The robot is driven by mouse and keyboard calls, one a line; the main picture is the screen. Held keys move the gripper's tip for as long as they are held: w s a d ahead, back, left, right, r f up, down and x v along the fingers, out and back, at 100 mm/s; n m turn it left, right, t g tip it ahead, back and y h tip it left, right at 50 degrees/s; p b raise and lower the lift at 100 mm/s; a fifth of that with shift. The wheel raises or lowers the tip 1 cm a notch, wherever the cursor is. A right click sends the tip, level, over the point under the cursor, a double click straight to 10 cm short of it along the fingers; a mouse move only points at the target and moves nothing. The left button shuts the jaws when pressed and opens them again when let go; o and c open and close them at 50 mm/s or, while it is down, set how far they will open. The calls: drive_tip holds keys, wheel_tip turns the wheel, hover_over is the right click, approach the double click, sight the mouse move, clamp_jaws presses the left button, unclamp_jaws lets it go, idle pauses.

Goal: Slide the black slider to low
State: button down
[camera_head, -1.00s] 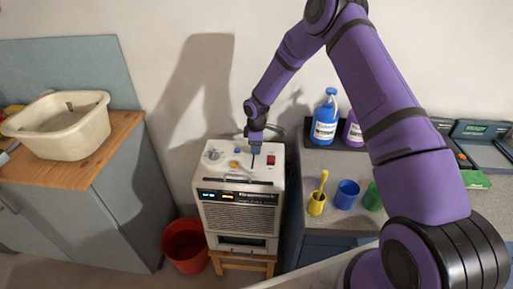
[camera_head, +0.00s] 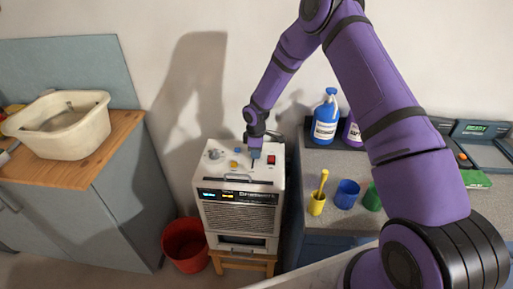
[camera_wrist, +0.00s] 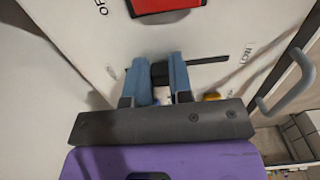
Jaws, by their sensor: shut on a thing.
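The black slider (camera_wrist: 159,73) stands in a dark slot on the top panel of a white machine (camera_head: 240,215). My gripper (camera_wrist: 161,80) has its blue fingertips on either side of the slider and is shut on it. From the slider, the bare slot (camera_wrist: 208,60) runs right in the wrist view towards an upside-down label (camera_wrist: 246,54) that seems to read LOW. In the head view, my gripper (camera_head: 255,153) is down at the panel, and its fingers hide the slider.
A red bucket (camera_head: 185,245) stands left of the machine, a counter with bottles and cups right.

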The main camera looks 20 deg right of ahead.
sight(255, 167)
drive_tip(key=s, duration=0.2)
drive_tip(key=s+a, duration=0.2)
drive_tip(key=s, duration=0.1)
drive_tip(key=shift+s+a, duration=0.15)
drive_tip(key=shift+s, duration=0.2)
drive_tip(key=c, duration=1)
unclamp_jaws()
drive_tip(key=shift+r, duration=0.1)
wheel_tip(255, 167, up, 11)
drive_tip(key=shift+f, duration=0.2)
